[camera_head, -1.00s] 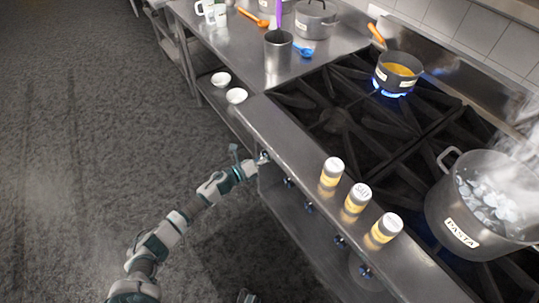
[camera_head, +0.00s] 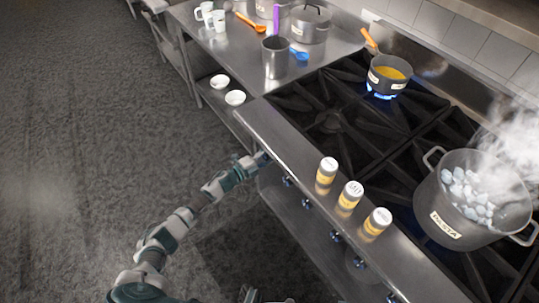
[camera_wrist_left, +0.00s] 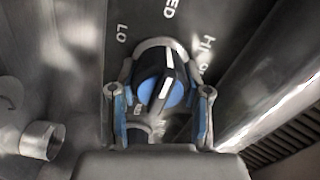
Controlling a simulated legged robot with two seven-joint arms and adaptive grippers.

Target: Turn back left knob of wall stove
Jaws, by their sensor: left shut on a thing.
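My left gripper (camera_head: 258,160) is at the leftmost knob on the stove's front panel, and it hides that knob in the head view. In the left wrist view the knob (camera_wrist_left: 168,84) is black with blue faces and a white pointer line. The fingers of my left gripper (camera_wrist_left: 160,108) are shut on the knob, one at each side. The panel behind it shows the letters LO and HI. The burner beside this corner has no visible flame. A small part at the bottom edge of the head view may be my right gripper (camera_head: 262,296); its jaws cannot be made out.
Three yellow-labelled shakers (camera_head: 348,198) stand on the stove's front ledge. A small pot (camera_head: 376,81) sits over a blue flame at the back. Several other knobs (camera_head: 307,204) line the front. The floor at left is clear.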

